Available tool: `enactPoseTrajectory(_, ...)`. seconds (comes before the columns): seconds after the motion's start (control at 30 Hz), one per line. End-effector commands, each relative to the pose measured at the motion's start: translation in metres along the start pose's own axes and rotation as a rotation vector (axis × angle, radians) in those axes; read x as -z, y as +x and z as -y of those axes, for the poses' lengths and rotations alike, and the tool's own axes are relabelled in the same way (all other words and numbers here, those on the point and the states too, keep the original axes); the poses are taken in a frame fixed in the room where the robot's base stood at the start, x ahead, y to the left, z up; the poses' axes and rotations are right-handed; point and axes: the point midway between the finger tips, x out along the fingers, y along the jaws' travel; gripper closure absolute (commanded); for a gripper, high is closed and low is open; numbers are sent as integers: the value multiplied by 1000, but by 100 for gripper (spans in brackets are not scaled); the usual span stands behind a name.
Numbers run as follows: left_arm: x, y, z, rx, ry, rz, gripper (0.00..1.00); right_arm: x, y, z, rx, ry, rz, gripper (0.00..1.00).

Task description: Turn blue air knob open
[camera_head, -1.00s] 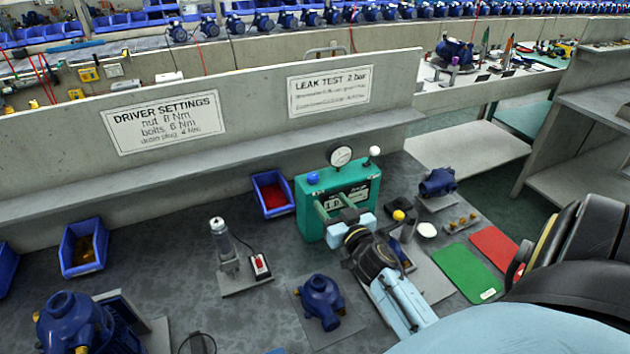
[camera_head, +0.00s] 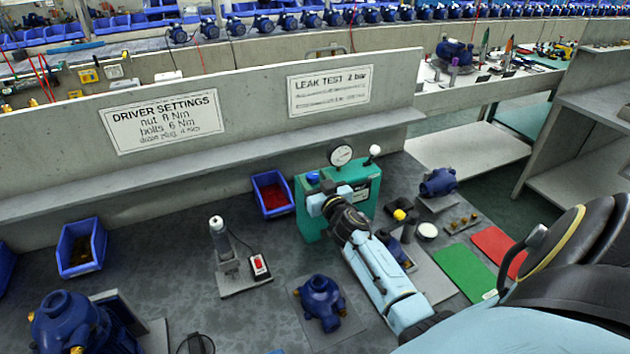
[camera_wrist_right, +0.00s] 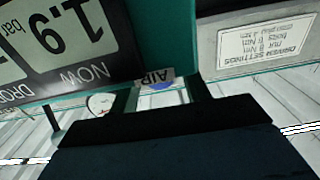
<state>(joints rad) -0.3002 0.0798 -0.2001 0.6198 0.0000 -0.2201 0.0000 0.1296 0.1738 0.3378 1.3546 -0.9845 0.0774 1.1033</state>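The blue air knob (camera_head: 313,178) sits on the top left of the green leak-test box (camera_head: 308,226). In the right wrist view the blue knob (camera_wrist_right: 160,86) shows beside the AIR label (camera_wrist_right: 155,76), between the two fingers. My right gripper (camera_head: 316,191) is at the box's upper left, just in front of the knob. Its fingers stand apart, with a gap between them; I cannot tell whether they touch the knob. The box's display (camera_wrist_right: 70,35) reads 1.9 bar in the right wrist view. My left gripper is not in view.
A round gauge (camera_head: 341,155) and a white-knobbed lever (camera_head: 374,151) stand on the box. A red-filled blue bin (camera_head: 273,192) is to its left. A blue pump (camera_head: 321,300) sits in front. Green (camera_head: 464,272) and red (camera_head: 497,249) mats lie right.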

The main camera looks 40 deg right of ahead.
Motion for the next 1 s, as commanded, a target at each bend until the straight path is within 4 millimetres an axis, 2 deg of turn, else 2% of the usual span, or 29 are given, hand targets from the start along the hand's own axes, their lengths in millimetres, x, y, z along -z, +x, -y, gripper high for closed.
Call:
enactPoseTrajectory(0.03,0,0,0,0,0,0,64,0,0,0,0,0,0,60)
enactPoseTrajectory(0.3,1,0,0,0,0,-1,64,0,0,0,0,-1,0,93)
enactPoseTrajectory(0.43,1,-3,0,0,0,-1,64,1,0,-1,24,-5,1,93)
enactPoseTrajectory(0.63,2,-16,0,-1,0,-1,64,2,1,-4,164,-8,3,93)
enactPoseTrajectory(0.8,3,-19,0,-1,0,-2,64,0,0,-4,249,-4,2,93)
enactPoseTrajectory(1.0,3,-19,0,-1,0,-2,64,0,0,-4,267,-1,0,93)
